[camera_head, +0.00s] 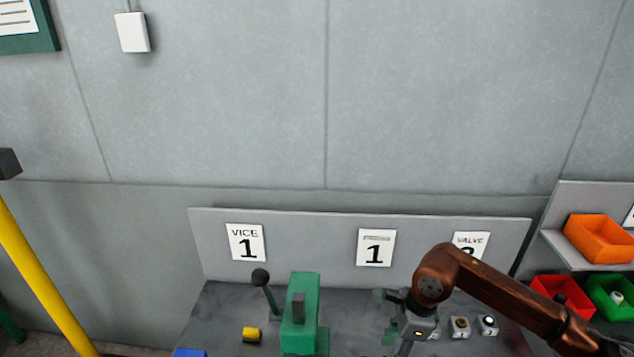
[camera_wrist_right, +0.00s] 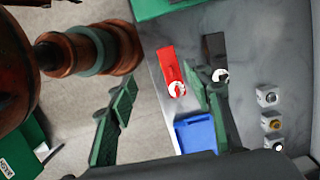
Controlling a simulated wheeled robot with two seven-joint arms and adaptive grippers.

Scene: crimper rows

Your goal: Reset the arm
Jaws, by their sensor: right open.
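My right arm, in copper brown, comes in from the right in the head view. Its gripper (camera_head: 392,318) hangs over the grey bench (camera_head: 230,310), to the right of a green bench machine (camera_head: 301,318). In the right wrist view the two green-padded fingers (camera_wrist_right: 160,100) stand wide apart, with nothing held between them. My left gripper is not in view.
Several small knob units (camera_head: 460,325) sit right of the gripper. Orange (camera_head: 598,240), red and green bins are at right. The wrist view shows a blue bin (camera_wrist_right: 196,133) and a red piece (camera_wrist_right: 170,66).

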